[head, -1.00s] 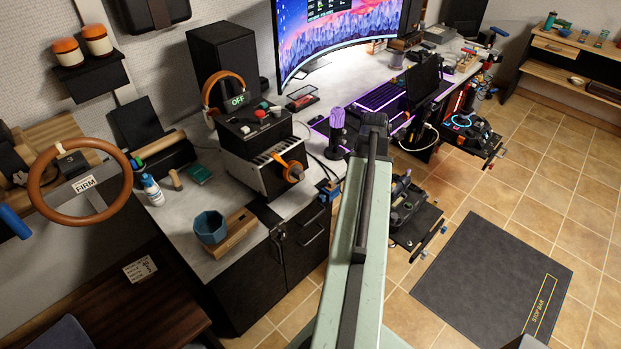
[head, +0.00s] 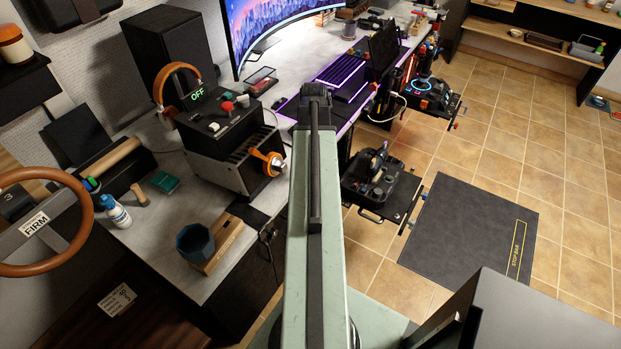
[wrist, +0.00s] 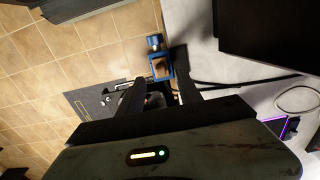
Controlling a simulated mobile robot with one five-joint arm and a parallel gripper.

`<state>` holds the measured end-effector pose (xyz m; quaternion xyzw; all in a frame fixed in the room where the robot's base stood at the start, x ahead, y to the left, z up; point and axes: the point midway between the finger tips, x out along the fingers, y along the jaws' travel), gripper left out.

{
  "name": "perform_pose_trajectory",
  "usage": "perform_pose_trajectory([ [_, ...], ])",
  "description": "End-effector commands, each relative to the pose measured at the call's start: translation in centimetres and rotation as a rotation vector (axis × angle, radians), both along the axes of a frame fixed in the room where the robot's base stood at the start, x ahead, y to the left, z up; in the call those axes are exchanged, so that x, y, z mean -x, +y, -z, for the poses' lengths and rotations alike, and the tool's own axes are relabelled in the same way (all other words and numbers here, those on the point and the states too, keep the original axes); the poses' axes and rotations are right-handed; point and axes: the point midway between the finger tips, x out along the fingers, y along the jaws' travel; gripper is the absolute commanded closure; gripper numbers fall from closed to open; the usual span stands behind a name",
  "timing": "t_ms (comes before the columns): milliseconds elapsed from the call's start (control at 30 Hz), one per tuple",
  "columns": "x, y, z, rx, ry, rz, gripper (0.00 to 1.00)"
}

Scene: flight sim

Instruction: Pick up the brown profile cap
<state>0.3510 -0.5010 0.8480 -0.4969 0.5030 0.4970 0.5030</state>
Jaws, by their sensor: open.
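My gripper (wrist: 158,82) is open in the wrist view, with two dark fingers apart and nothing clearly held. A blue clamp-like piece (wrist: 154,43) sits at the desk edge just beyond the fingertips. A small brown block (wrist: 161,68) shows inside its blue frame, close to the right finger; it may be the brown profile cap, but I cannot tell for sure. In the head view my pale green arm hides the gripper and this spot.
The grey desk (head: 150,231) carries a switch box (head: 219,115), a blue cup (head: 195,243) and a purple-lit keyboard (head: 343,74). A black joystick unit (head: 380,180) sticks out beside the desk. A dark mat (head: 470,235) lies on open tiled floor.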

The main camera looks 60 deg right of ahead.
Motion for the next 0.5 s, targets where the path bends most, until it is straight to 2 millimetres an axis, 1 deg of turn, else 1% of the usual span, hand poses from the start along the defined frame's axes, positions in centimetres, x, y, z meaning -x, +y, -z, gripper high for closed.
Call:
perform_pose_trajectory([
  [67,0.0,0.0,0.4,0.000,0.000,0.000,0.58],
  [133,-0.1,0.0,1.3,0.000,0.000,-0.001,0.58],
  [333,-0.3,-0.1,4.8,0.000,0.000,-0.001,0.58],
  [400,-0.3,-0.1,5.4,0.000,0.000,-0.001,0.58],
  [500,-0.3,-0.1,5.2,0.000,0.000,-0.001,0.58],
])
